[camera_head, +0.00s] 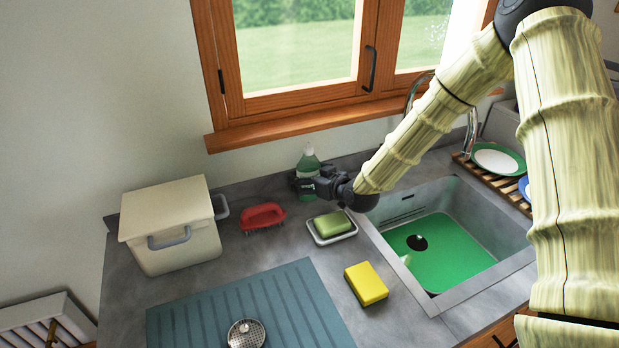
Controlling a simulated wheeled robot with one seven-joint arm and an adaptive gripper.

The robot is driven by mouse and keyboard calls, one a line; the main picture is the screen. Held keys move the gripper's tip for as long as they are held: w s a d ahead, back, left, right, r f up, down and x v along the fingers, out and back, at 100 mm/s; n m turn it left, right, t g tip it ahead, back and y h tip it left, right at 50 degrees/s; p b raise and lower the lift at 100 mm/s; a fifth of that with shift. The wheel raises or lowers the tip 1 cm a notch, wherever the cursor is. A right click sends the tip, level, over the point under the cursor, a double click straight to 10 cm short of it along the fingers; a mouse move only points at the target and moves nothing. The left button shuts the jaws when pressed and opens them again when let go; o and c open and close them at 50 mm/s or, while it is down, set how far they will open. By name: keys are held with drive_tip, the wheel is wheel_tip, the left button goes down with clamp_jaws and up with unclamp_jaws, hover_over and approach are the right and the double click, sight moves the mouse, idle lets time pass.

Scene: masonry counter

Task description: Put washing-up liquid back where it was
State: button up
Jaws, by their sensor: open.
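A green bottle of washing-up liquid (308,163) stands upright at the back of the counter, near the wall below the window. My gripper (305,184) is at the bottle, with its dark fingers open around or just in front of the bottle's lower half. The fingers hide part of the bottle, and I cannot tell whether they touch it.
A green soap bar lies in a white dish (318,240). Nearby are a red brush (262,214), a yellow sponge (366,284), a lidded cream box (172,245), a blue-green mat (190,328) with a strainer (246,334), and a sink (470,290). A plate rack (510,184) stands right.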

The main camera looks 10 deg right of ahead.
drive_tip(key=shift+r, duration=0.15)
drive_tip(key=b+v, duration=0.3)
drive_tip(key=v, duration=0.9)
idle(0.3)
